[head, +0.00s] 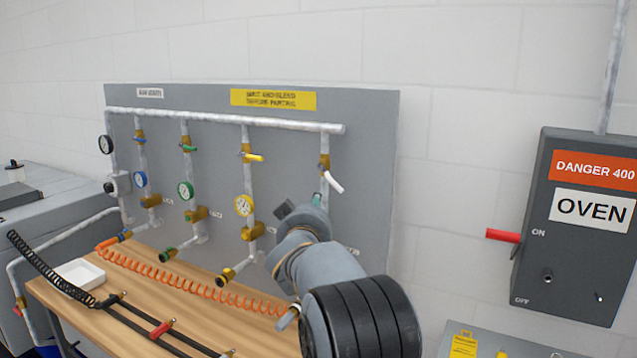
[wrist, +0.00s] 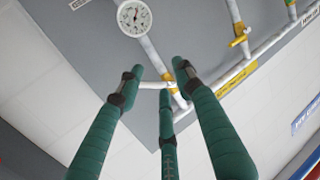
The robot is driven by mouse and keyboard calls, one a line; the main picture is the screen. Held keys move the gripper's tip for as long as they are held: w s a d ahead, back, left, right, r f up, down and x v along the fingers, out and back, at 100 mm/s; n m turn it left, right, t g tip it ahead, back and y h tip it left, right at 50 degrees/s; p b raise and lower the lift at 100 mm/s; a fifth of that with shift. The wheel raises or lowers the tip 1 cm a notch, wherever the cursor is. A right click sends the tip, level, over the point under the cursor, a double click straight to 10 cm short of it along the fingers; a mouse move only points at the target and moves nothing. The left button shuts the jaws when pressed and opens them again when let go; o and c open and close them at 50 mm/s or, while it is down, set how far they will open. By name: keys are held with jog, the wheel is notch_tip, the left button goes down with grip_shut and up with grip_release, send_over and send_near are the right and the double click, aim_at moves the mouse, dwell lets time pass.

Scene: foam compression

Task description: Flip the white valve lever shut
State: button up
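The white valve lever (head: 334,182) is on the rightmost pipe of the grey panel and slants down to the right from its brass valve (head: 324,162). In the wrist view the white lever (wrist: 151,85) shows between my green fingertips, its end close to the left finger. My gripper (wrist: 160,75) is open, with its three fingers spread around the lever. I cannot tell whether any finger touches it. In the head view my arm hides most of the gripper; a teal fingertip (head: 316,198) shows just below the lever.
Other pipes carry a yellow lever (head: 254,157), a green lever (head: 188,148) and a blue lever (head: 139,140), with gauges below. A wooden bench (head: 175,295) with orange coiled hose (head: 190,284) lies below. The oven box (head: 575,285) hangs at right.

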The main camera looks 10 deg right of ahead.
aim_at(335, 184)
jog(key=s+d+r+n+h, duration=0.1)
jog(key=d+r+n+h, duration=0.1)
jog(key=d+r+n, duration=0.3)
jog(key=shift+n+t, duration=0.4)
jog(key=shift+n, duration=0.5)
jog(key=p+x, duration=0.1)
jog(key=x, duration=0.2)
jog(key=f+p+x, duration=0.1)
jog(key=x, duration=0.2)
jog(key=a+p+x, duration=0.1)
jog(key=x, duration=0.3)
jog(key=shift+w+f+p, duration=0.2)
jog(key=shift+f+p, duration=0.15)
jog(key=shift+f, duration=0.05)
grip_shut()
